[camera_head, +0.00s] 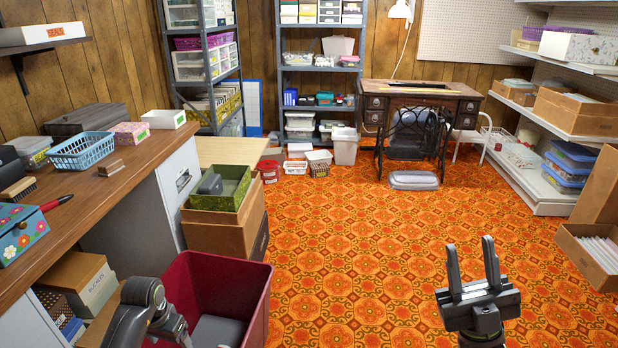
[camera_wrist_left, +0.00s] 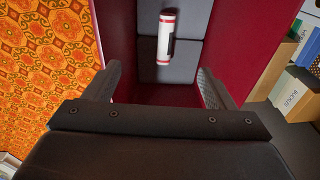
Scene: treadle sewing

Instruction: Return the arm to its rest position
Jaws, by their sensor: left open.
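My left arm (camera_head: 140,312) reaches in at the lower left of the head view, beside the dark red bin (camera_head: 188,283); its gripper tips do not show there. In the left wrist view my left gripper (camera_wrist_left: 158,74) is open, its fingers apart, pointing into the bin (camera_wrist_left: 240,40). A white cylinder with red ends (camera_wrist_left: 166,38) lies on the grey bottom of the bin, beyond the fingertips and apart from them. My right gripper (camera_head: 473,268) is open and empty, fingers pointing up, over the orange patterned carpet.
A wooden counter (camera_head: 100,183) with a blue basket (camera_head: 83,151) runs along the left. Cardboard boxes with a green floral box (camera_head: 221,187) stand behind the bin. A treadle sewing table (camera_head: 420,92) stands at the back. The carpet (camera_head: 370,240) in the middle is clear.

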